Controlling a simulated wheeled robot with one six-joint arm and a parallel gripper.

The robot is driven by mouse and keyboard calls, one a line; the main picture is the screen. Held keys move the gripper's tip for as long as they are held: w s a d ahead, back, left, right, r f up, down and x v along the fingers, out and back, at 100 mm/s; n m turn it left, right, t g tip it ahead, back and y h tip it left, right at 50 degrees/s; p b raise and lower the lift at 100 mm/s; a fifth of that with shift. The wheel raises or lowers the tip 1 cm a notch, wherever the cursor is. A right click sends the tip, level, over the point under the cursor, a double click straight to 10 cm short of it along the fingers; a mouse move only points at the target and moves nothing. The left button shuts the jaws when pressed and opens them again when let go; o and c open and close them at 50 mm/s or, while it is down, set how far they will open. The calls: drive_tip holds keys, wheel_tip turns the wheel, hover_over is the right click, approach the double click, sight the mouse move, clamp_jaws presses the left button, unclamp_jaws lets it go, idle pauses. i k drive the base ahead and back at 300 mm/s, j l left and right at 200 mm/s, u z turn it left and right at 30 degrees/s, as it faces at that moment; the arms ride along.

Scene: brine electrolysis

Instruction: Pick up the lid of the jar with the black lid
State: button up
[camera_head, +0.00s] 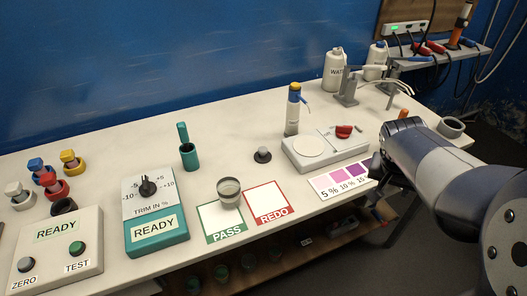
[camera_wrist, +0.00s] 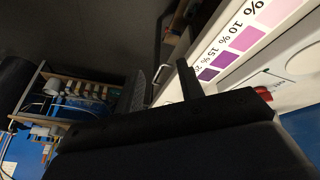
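A glass jar (camera_head: 229,192) with greyish contents or top stands on the green-framed PASS card; I cannot make out a separate black lid on it. A small dark round piece with a knob (camera_head: 262,155) lies on the bench behind it, and I cannot tell whether it is a lid. In the wrist view my gripper (camera_wrist: 163,82) shows two black fingers set apart with nothing between them. It is away from the jar, towards the bench's right front edge. In the head view my arm (camera_head: 445,165) covers the right side and the fingertips cannot be made out.
The teal READY trim box (camera_head: 155,228) and the white test box (camera_head: 58,258) stand at left. The REDO card (camera_head: 267,203) is empty. Shelves (camera_head: 250,268) hold several jars below.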

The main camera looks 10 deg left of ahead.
sight(262, 156)
drive_tip(key=i+u, duration=0.2)
drive_tip(key=i, duration=0.15)
drive_tip(key=i+l+u, duration=0.2)
drive_tip(key=i+u, duration=0.15)
drive_tip(key=u, duration=1.05)
